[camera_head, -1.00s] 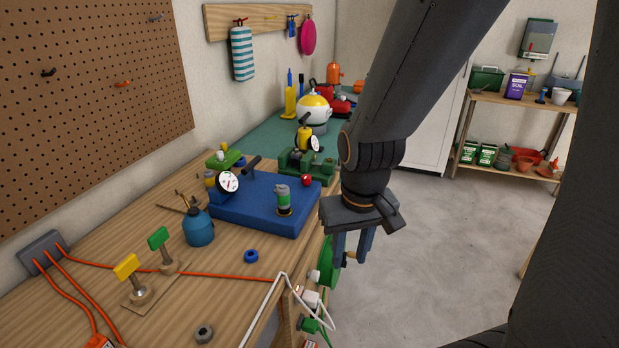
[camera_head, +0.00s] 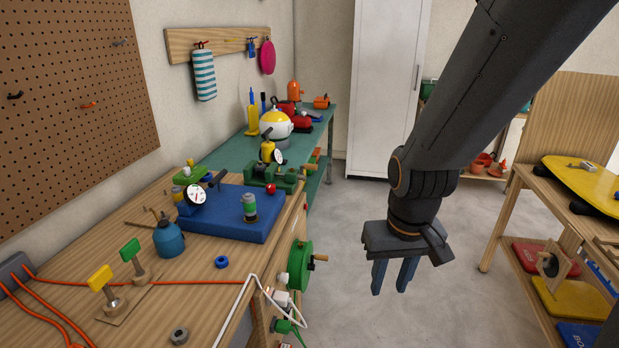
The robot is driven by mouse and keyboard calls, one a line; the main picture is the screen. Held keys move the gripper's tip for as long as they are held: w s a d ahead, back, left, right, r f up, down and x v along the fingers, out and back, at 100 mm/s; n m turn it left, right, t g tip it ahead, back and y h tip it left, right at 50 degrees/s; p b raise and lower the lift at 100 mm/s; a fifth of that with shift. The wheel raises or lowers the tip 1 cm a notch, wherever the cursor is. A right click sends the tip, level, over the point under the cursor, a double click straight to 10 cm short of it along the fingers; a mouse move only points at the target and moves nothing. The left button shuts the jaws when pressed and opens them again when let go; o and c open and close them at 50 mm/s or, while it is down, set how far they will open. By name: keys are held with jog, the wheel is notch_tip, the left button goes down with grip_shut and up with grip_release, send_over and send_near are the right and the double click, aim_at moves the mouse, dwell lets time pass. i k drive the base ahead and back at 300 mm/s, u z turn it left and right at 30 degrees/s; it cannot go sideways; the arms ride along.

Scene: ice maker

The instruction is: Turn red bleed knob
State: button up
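A small round red knob (camera_head: 271,188) shows at the far right corner of the blue block (camera_head: 265,222) on the wooden workbench. A white-faced gauge (camera_head: 196,195), a black lever and a green-banded cylinder (camera_head: 250,208) are also on the block. My gripper (camera_head: 393,280) points down over the grey floor, to the right of the bench and well apart from the knob. Its two blue-grey fingers are apart, with nothing seen between them.
A green handwheel (camera_head: 300,265) juts from the bench's right side, near white and green plugs (camera_head: 285,310). A green vise (camera_head: 272,175) stands behind the block. A wooden shelf (camera_head: 505,210) stands at right. Floor between is clear.

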aim_at(271, 188)
jog(key=z, duration=0.1)
jog(key=i, duration=0.65)
jog(key=u, duration=1.2)
jog(key=i, duration=0.5)
jog(key=u, duration=0.05)
